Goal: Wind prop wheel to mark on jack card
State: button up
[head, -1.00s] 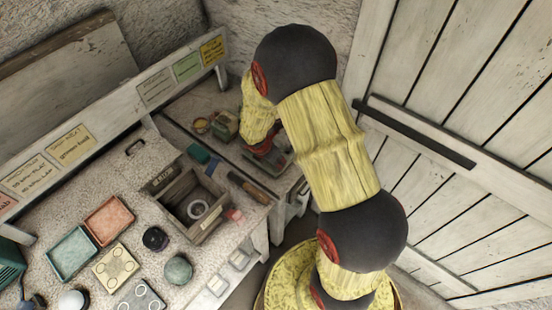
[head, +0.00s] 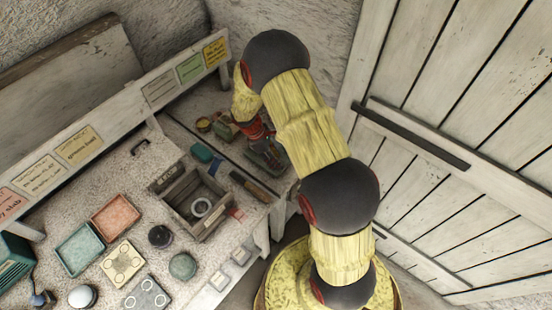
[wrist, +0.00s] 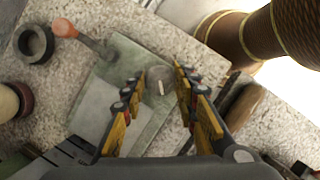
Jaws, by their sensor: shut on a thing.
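In the wrist view, a round grey wheel (wrist: 155,74) with a short white line on its face sits on a pale green-grey plate (wrist: 108,75). My gripper (wrist: 160,76) has its yellow-and-black fingers on either side of the wheel, shut on it. The white line points nearly up and down in this view. In the head view, my gripper (head: 262,140) is over the small device at the bench's far right, partly hiding it. White (head: 158,86), green (head: 189,67) and yellow (head: 215,51) cards hang on the rail; I cannot read which is the jack card.
An orange-handled tool (wrist: 66,28) and a dark ring (wrist: 34,43) lie beside the plate. In the head view, an open wooden box (head: 180,212) and a wooden-handled tool (head: 252,186) lie nearer. A plank door (head: 460,110) stands to the right of my arm.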

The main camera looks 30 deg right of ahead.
jog(key=m+y, duration=0.1)
jog(key=m, duration=0.2)
jog(key=m+g+y, duration=0.1)
jog(key=m, duration=0.2)
jog(key=shift+w+d+m, duration=0.1)
jog(key=shift+d+m, duration=0.05)
jog(key=shift+m, duration=0.15)
jog(key=m+y, duration=0.1)
jog(key=m, duration=0.2)
jog(key=m+y, duration=0.1)
jog(key=m, duration=0.1)
jog(key=shift+d+m+g, duration=0.1)
jog(key=shift+m+g, duration=0.3)
jog(key=shift+y, duration=0.3)
jog(key=o, duration=1.2)
jog(key=shift+c, duration=0.2)
jog(key=shift+r, duration=0.1)
jog(key=v, duration=1.1)
jog(key=shift+w+r, duration=0.15)
jog(key=shift+r, duration=0.25)
jog(key=shift+c, duration=0.4)
